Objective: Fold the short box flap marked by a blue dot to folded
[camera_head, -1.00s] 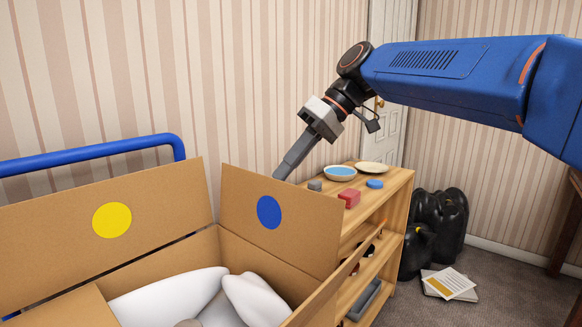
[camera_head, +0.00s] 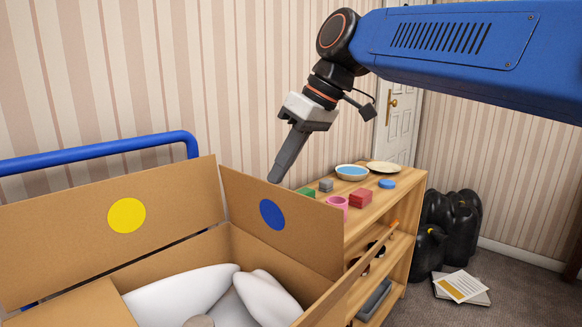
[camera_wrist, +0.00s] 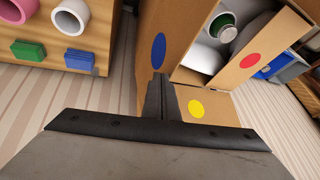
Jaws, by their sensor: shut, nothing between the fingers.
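The short box flap with the blue dot (camera_head: 293,224) stands upright, leaning slightly outward, on the far right end of an open cardboard box (camera_head: 170,256). The blue dot also shows in the wrist view (camera_wrist: 158,52). My gripper (camera_head: 275,178) is shut and empty. It points down, with its tips just behind the top edge of this flap, on its outer side. In the wrist view the fingertips (camera_wrist: 160,78) are close beside the flap; I cannot tell whether they touch it. The long flap with a yellow dot (camera_head: 110,225) stands up at the left.
White pillows (camera_head: 190,290) lie in the box. A wooden shelf (camera_head: 400,215) right behind the box holds a pink mug (camera_head: 338,204), red block (camera_head: 361,200), bowl (camera_head: 352,173) and plate (camera_head: 384,167). A blue rail (camera_head: 90,152) runs behind the box. Black bags (camera_head: 447,225) stand right.

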